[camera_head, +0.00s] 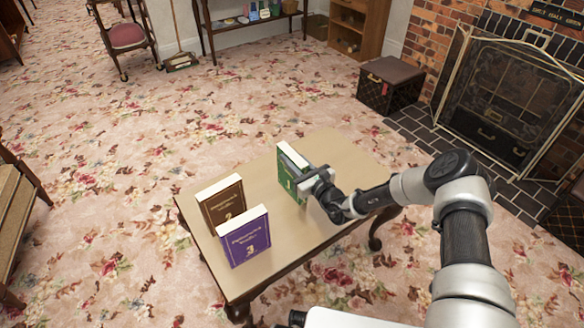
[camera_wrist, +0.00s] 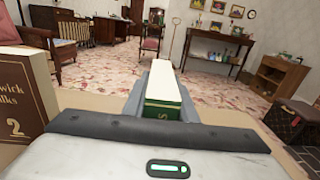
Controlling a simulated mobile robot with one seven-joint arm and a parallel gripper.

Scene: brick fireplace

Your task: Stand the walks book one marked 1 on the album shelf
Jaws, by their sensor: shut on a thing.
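The green walks book (camera_head: 287,182), with a 1 partly visible on its cover, is upright at the far side of the table. My gripper (camera_head: 314,180) is shut on it from the near right side. In the wrist view the green book (camera_wrist: 163,108) sits between the two grey fingers, its white page edges up. I cannot tell whether its bottom touches the tabletop. I cannot tell for sure which piece of furniture is the album shelf; a low wooden shelf unit (camera_head: 357,22) stands at the back wall.
A brown book marked 2 (camera_head: 222,203) and a purple book marked 3 (camera_head: 244,238) stand on the wooden table (camera_head: 292,250). A dark chest (camera_head: 390,84) is near the brick fireplace. A side table (camera_head: 252,24) and a chair (camera_head: 127,36) are at the back. Open carpet lies between.

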